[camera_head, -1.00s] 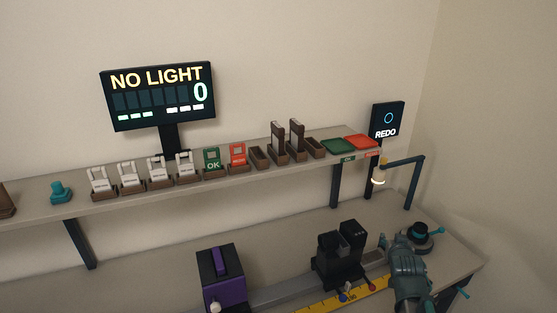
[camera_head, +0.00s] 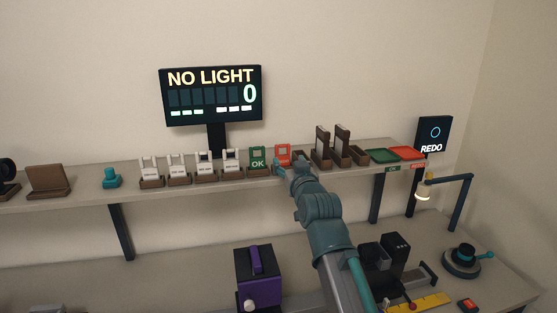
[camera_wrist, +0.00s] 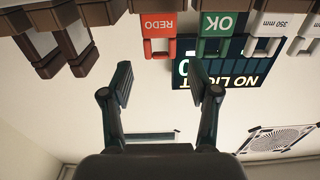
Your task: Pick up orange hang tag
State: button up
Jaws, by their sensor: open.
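The orange hang tag (camera_head: 283,151), marked REDO, stands in a small brown holder on the shelf, just right of the green OK tag (camera_head: 258,157). In the wrist view the orange tag (camera_wrist: 158,25) appears upside down at the top, its loop hanging toward the space between my fingers. My gripper (camera_wrist: 160,84) is open and empty, its two fingers apart and the tag beyond their tips. In the head view my gripper (camera_head: 300,168) is at the shelf's front edge by the tag, and my arm hides part of the tag's holder.
White focal-length tags (camera_head: 205,164) stand left of the green tag. Brown upright racks (camera_head: 332,147) stand close on the right, then a green tray (camera_head: 383,155) and a red tray (camera_head: 406,153). The NO LIGHT display (camera_head: 212,95) rises behind the shelf.

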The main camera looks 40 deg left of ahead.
aim_at(282, 155)
jog(key=x, duration=0.3)
jog(key=shift+w+a+p, duration=0.15)
jog(key=shift+p, duration=0.15)
jog(key=x, duration=0.1)
jog(key=p+x, duration=0.1)
jog(key=x, duration=0.1)
jog(key=p+x, duration=0.1)
jog(key=shift+w+a+r, duration=0.1)
jog(key=shift+r, duration=0.15)
jog(key=shift+w+a+f, duration=0.15)
jog(key=shift+w+a, duration=0.1)
jog(key=shift+a, duration=0.1)
jog(key=c, duration=0.7)
